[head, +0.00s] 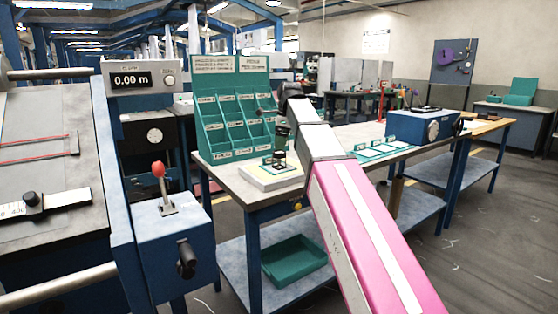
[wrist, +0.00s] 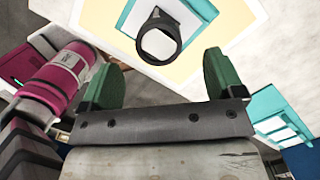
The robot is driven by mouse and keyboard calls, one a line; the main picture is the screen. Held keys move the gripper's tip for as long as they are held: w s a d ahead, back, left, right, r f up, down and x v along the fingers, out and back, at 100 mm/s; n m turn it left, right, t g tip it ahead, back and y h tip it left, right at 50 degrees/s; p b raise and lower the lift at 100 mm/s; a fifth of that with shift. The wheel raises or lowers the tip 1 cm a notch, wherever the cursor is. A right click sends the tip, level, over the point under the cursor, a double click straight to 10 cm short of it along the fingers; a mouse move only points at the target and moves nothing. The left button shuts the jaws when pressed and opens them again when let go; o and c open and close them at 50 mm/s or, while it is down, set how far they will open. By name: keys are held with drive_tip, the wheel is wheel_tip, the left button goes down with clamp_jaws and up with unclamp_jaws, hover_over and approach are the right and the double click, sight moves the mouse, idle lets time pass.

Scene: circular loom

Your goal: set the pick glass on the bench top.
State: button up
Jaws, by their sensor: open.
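The pick glass (wrist: 158,38) is a small black piece with a round pale lens. In the wrist view it sits on a white sheet on a yellow-bordered board (wrist: 205,62). In the head view the pick glass (head: 279,160) stands on that board (head: 262,180), which lies on the bench top (head: 232,187). My gripper (wrist: 163,66) is open, its green fingers spread and empty. The pick glass shows beyond the fingertips, between their lines, and apart from them. In the head view my gripper (head: 282,132) hangs just above the pick glass and partly overlaps it.
A teal sorting rack (head: 232,110) stands behind the board. Teal-framed cards (head: 380,150) and a blue box (head: 425,126) lie to the right. A teal tray (head: 293,257) is on the lower shelf. A strip of bench top in front of the board is bare.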

sight(279, 151)
drive_tip(key=shift+a+f, duration=0.15)
drive_tip(key=shift+f, duration=0.75)
drive_tip(key=shift+a+f, duration=0.2)
drive_tip(key=shift+f, duration=0.7)
drive_tip(key=shift+a+f, duration=0.15)
drive_tip(key=shift+f, duration=0.75)
drive_tip(key=c, duration=1)
drive_tip(key=shift+r, duration=0.15)
